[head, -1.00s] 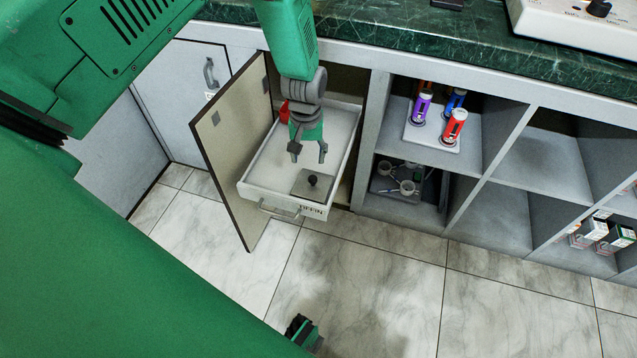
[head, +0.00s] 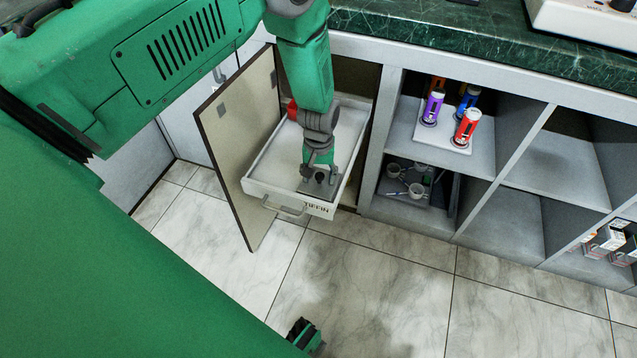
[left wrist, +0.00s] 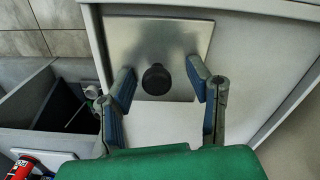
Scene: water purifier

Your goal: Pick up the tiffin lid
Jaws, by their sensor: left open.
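The tiffin lid (head: 329,191) is a flat square grey metal plate lying in the front right corner of the open white drawer (head: 270,188). My right gripper does not show clearly.
The drawer front reads TIFFIN and has a handle (head: 284,209). An open cabinet door (head: 235,150) stands left of the drawer. A red object (head: 292,109) lies at the drawer's back left. Shelves to the right hold cans (head: 466,127) and cups (head: 416,190).

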